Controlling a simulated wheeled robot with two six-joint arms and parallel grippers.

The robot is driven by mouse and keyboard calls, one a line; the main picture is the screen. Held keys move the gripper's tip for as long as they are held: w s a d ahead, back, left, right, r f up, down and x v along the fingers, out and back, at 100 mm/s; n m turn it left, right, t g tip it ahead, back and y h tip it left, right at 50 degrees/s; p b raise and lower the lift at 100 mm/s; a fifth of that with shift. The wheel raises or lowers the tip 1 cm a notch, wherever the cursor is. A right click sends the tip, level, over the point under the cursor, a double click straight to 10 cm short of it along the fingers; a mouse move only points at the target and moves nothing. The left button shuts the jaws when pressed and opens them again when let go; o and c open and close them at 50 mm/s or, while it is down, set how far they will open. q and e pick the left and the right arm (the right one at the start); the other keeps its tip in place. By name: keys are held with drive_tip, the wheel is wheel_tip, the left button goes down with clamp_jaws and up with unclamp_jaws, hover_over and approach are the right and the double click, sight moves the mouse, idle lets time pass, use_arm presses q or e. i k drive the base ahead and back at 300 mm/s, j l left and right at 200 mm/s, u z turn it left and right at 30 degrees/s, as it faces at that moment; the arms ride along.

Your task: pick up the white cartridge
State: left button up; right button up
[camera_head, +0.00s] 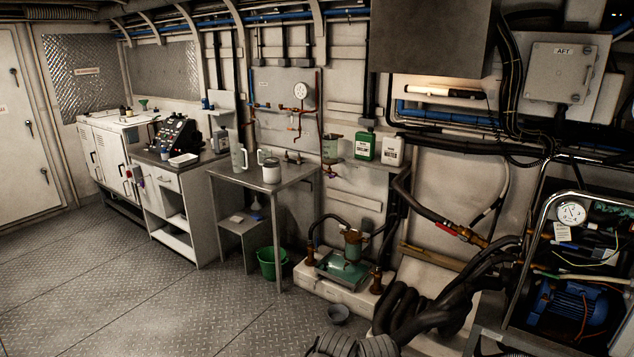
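A white cylinder with a grey top (271,172) stands upright on the metal table (232,172) in the middle left of the head view. It looks most like the white cartridge, but it is small and I cannot be sure. A clear jug (238,158) and another pale container (263,156) stand just behind it. Neither of my grippers shows in the head view, and nothing is touching the white cylinder.
Green (365,146) and white (391,150) jugs sit on the wall shelf. A pump (345,268), black hoses (415,305) and framed machine (570,300) crowd the right. The left floor is clear.

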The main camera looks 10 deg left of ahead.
sight(165, 153)
drive_tip(key=i+l+u, duration=0.1)
drive_tip(key=i+u, duration=0.15)
drive_tip(key=i, duration=0.2)
drive_tip(key=i+l+u, duration=0.3)
drive_tip(key=i, duration=0.2)
drive_tip(key=i+j+u, duration=0.2)
drive_tip(key=i+u, duration=0.25)
drive_tip(key=i+j+u, duration=0.1)
drive_tip(key=i+u, duration=0.35)
drive_tip(key=i+l+u, duration=0.1)
drive_tip(key=i+u, duration=0.4)
drive_tip(key=i+j+z, duration=0.1)
drive_tip(key=i, duration=0.45)
drive_tip(key=i+j+z, duration=0.15)
drive_tip(key=i, duration=0.4)
drive_tip(key=i+j+z, duration=0.2)
drive_tip(key=i+z, duration=0.25)
drive_tip(key=i+j+z, duration=0.25)
drive_tip(key=z, duration=0.2)
drive_tip(key=i+j+z, duration=0.25)
drive_tip(key=j+z, duration=0.15)
drive_tip(key=j, duration=0.15)
drive_tip(key=i+j+z, duration=0.2)
drive_tip(key=j+z, duration=0.25)
drive_tip(key=i+j+z, duration=0.1)
drive_tip(key=j+z, duration=0.2)
drive_tip(key=j, duration=0.6)
drive_tip(key=j+z, duration=0.35)
drive_tip(key=j, duration=0.6)
drive_tip(key=i, duration=0.45)
